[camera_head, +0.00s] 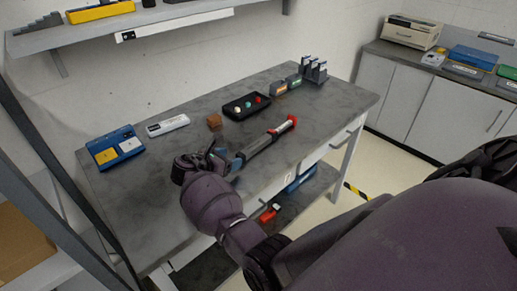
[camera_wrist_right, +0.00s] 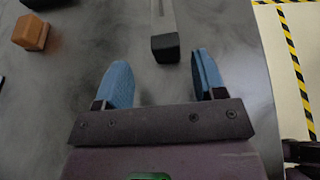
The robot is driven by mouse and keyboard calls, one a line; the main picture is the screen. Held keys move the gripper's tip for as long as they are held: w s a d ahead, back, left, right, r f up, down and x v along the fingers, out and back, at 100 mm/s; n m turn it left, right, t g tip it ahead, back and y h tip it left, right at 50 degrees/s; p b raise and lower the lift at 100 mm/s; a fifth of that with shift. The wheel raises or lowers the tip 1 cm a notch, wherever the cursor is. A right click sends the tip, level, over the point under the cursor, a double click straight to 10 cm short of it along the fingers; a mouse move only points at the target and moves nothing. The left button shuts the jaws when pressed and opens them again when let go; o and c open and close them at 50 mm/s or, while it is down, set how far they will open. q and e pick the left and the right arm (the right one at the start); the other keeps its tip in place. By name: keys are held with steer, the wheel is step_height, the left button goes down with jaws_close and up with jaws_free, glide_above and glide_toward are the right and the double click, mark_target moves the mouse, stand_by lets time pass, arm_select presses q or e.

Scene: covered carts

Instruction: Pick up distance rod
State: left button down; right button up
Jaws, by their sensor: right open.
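The distance rod (camera_head: 262,142) lies on the grey workbench (camera_head: 330,108), a long grey bar with a red far end. In the right wrist view its grey bar (camera_wrist_right: 162,18) ends in a black block (camera_wrist_right: 165,48). My right gripper (camera_head: 236,159) is at the near end of the rod, over the bench. In the right wrist view its blue fingers (camera_wrist_right: 162,62) are spread apart. The black block sits ahead of the gap between the fingertips, and neither finger appears to touch it. My left gripper is not in view.
A brown block (camera_head: 214,120) and a black tray (camera_head: 233,113) with small coloured balls stand behind the rod. A blue case (camera_head: 105,145) and a white device (camera_head: 168,125) are at the left. The bench front right of the rod is clear.

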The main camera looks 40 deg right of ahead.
mark_target(239, 155)
steer(key=shift+d+f, duration=0.15)
steer(key=shift+d, duration=0.25)
steer(key=b+x, duration=0.3)
steer(key=x, duration=0.1)
steer(key=shift+s, duration=0.35)
steer(key=shift+w+d, duration=0.1)
steer(key=shift+d, duration=0.2)
steer(key=shift+c, duration=0.2)
steer(key=c, duration=0.7)
jaws_close()
steer(key=shift+r, duration=0.3)
